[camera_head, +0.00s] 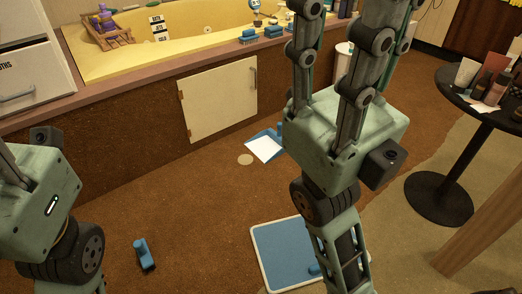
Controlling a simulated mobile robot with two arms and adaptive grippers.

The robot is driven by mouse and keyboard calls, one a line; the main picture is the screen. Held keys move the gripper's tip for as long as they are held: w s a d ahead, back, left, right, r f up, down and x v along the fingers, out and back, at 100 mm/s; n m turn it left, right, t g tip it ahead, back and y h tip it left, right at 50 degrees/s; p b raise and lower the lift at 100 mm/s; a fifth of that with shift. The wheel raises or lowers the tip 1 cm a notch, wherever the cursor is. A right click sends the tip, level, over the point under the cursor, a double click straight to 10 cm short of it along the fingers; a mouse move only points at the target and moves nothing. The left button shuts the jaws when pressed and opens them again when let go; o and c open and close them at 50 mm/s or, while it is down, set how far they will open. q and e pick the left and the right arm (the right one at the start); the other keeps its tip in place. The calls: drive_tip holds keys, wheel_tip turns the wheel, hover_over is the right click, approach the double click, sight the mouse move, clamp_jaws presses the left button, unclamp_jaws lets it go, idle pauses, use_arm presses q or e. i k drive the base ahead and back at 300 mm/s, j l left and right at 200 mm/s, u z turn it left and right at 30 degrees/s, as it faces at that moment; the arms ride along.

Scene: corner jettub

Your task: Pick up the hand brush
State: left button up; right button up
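A small blue hand brush (145,252) with a dark underside lies on the brown floor at lower left, right of my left gripper and apart from it. Two more blue brushes with bristles stand on the tub ledge, one on the left (248,37) and one on the right (273,32). My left gripper (8,165) is at the left edge, its fingers mostly out of frame. My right gripper (340,35) is raised at centre right with its fingers spread and pointing up. Its fingertips are cut off by the top edge, and nothing shows held between the visible parts.
A blue dustpan (265,147) with a white sheet lies by the tub panel (219,100). A blue mat or tray (282,255) lies at the bottom, partly behind my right arm. A round black table (465,95) with bottles stands right. Floor between the brush and tub is clear.

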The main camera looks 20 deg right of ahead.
sight(147, 261)
drive_tip(key=i+j+z, duration=0.1)
drive_tip(key=j, duration=0.2)
drive_tip(key=i+j+z, duration=0.1)
drive_tip(key=i+j, duration=0.15)
drive_tip(key=i+j+z, duration=0.1)
drive_tip(key=j, duration=0.3)
drive_tip(key=i+j+z, duration=0.1)
drive_tip(key=j, duration=0.25)
drive_tip(key=i, duration=0.05)
